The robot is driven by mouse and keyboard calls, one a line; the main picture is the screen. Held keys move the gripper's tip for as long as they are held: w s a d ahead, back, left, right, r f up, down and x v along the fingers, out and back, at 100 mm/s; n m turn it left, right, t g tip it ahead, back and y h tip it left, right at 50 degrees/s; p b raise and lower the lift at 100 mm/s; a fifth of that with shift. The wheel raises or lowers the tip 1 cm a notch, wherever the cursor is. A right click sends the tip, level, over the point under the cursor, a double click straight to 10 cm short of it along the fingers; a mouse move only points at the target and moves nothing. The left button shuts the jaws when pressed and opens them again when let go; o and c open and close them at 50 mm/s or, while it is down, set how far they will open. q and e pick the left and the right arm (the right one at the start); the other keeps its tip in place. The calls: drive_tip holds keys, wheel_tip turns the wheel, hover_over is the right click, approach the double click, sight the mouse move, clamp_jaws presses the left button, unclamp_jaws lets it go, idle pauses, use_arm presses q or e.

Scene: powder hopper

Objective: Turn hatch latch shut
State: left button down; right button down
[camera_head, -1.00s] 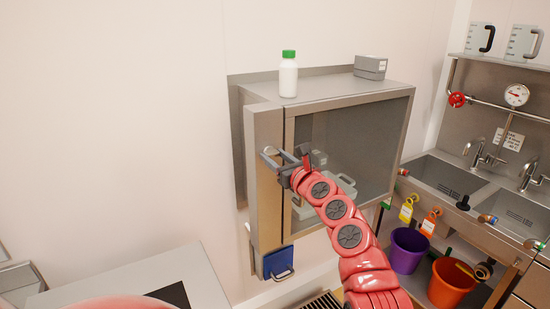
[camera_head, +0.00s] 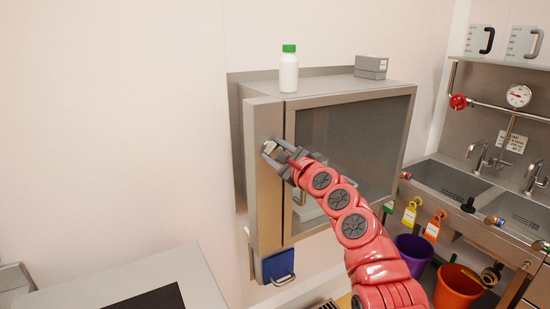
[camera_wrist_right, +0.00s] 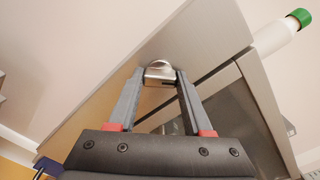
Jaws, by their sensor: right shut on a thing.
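The hatch latch (camera_head: 267,147) is a small silver metal piece on the narrow steel front panel (camera_head: 264,200) of a wall-mounted cabinet. My right gripper (camera_head: 273,153) reaches it from the lower right and is shut on it. In the right wrist view, the latch (camera_wrist_right: 158,70) has a rounded top and a blocky lower part, and sits between the two fingertips (camera_wrist_right: 160,76). The fingers hide part of it in the head view. I cannot tell how far the latch is turned. My left gripper is not in view.
The cabinet has a dark glass window (camera_head: 365,135) right of the latch. A green-capped white bottle (camera_head: 289,75) and a grey box (camera_head: 371,67) stand on top. A blue item (camera_head: 278,265) hangs below. Sinks (camera_head: 450,181) and buckets (camera_head: 412,254) are at right.

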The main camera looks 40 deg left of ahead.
drive_tip(key=n, duration=0.4)
drive_tip(key=shift+f+n+b, duration=0.1)
drive_tip(key=shift+n+b, duration=0.2)
drive_tip(key=shift+b, duration=0.1)
drive_tip(key=n, duration=0.4)
drive_tip(key=shift+n, duration=0.3)
drive_tip(key=shift+c, duration=1.6)
unclamp_jaws()
drive_tip(key=shift+d+b, duration=0.1)
drive_tip(key=shift+b, duration=0.2)
